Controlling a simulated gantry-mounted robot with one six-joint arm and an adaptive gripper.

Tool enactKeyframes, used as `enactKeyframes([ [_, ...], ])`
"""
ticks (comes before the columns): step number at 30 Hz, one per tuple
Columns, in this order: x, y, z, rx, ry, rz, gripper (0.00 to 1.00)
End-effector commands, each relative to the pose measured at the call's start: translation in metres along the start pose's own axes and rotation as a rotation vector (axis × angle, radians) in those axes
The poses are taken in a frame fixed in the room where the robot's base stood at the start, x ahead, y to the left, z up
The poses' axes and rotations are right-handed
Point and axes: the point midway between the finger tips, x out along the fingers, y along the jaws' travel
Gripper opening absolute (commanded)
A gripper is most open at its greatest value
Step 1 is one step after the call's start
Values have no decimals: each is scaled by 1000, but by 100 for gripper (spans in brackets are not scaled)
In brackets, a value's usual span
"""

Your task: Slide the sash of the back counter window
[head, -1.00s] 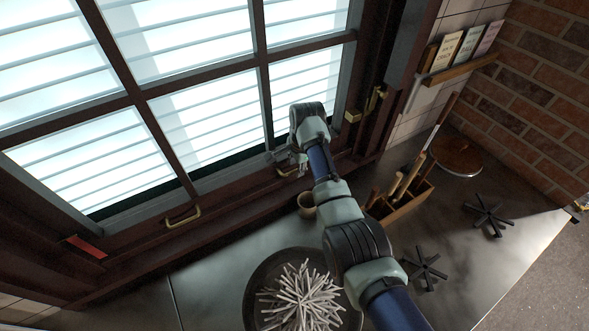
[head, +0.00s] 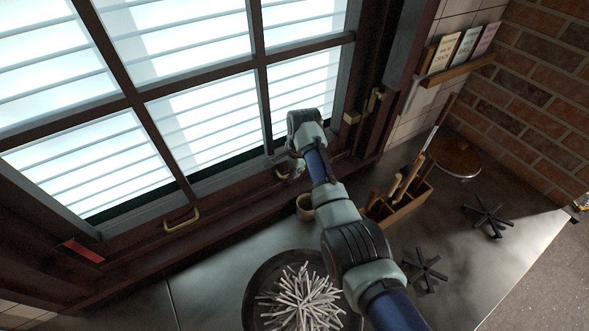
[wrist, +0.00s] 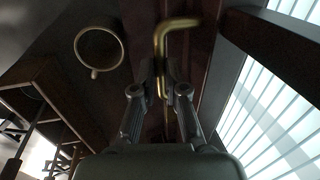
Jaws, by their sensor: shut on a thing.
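The window sash (head: 262,100) has a dark frame and several panes, and fills the upper left of the head view. Its lower rail carries two brass handles. The left handle (head: 182,220) is free. My gripper (head: 290,168) is at the right handle, near the sash's lower right corner. In the wrist view, my gripper's fingertips (wrist: 163,82) are shut on this brass handle (wrist: 162,40), whose bent bar runs up from between them. My wrist partly hides the handle in the head view.
A small cup (head: 305,207) stands close beside my gripper, and it also shows in the wrist view (wrist: 99,48). A bowl of white sticks (head: 262,275), a wooden utensil box (head: 402,208) and black trivets (head: 425,270) are on the counter. A brass latch (head: 352,117) is on the right frame.

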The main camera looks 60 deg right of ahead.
Motion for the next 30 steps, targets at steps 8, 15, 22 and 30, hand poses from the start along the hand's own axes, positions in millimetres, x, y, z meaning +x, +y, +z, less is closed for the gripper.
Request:
enactKeyframes([
  [8, -21, -4, 0, 0, 0, 0, 0],
  [15, -72, -15, 0, 0, 0, -1, 0],
  [22, -136, -28, 0, 0, 0, -1, 0],
  [30, -190, -39, 0, 0, 0, -2, 0],
])
